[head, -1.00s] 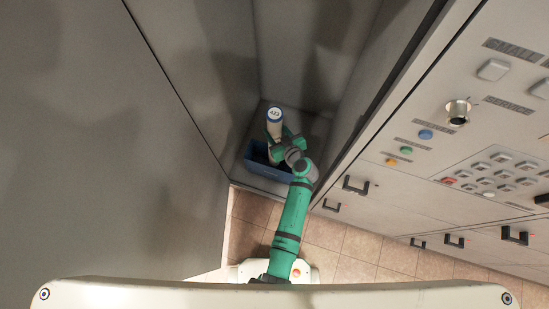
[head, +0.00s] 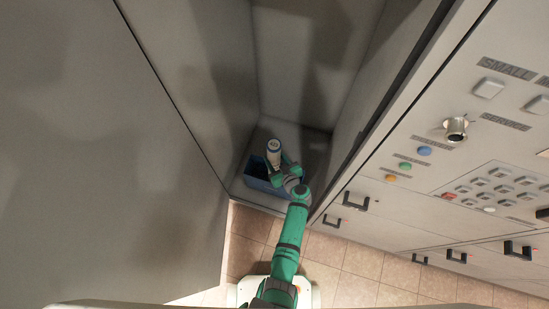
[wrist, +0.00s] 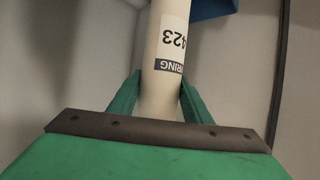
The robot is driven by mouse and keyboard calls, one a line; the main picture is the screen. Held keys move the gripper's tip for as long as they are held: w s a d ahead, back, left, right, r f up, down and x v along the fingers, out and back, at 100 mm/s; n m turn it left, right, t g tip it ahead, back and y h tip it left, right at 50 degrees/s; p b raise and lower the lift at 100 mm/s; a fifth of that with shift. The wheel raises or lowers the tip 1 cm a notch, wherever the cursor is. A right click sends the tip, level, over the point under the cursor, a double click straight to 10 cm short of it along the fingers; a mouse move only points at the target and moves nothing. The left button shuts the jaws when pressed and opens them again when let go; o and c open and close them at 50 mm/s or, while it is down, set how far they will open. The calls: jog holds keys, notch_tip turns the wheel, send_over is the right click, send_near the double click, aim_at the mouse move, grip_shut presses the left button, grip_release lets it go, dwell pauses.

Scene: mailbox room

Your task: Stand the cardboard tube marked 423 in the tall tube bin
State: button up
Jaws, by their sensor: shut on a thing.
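The blue bin (head: 262,182) stands in the recess below my gripper. The tube is upright or nearly so over the bin's area; its lower end is hidden, so I cannot tell whether it is inside.
Grey walls close in the recess on the left (head: 170,130) and at the back. On the right is a panel cabinet (head: 440,190) with buttons, black handles and a protruding metal ring (head: 455,128). Tiled floor (head: 340,250) lies in front.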

jog(key=shift+f, duration=0.1)
jog(key=o, duration=1.6)
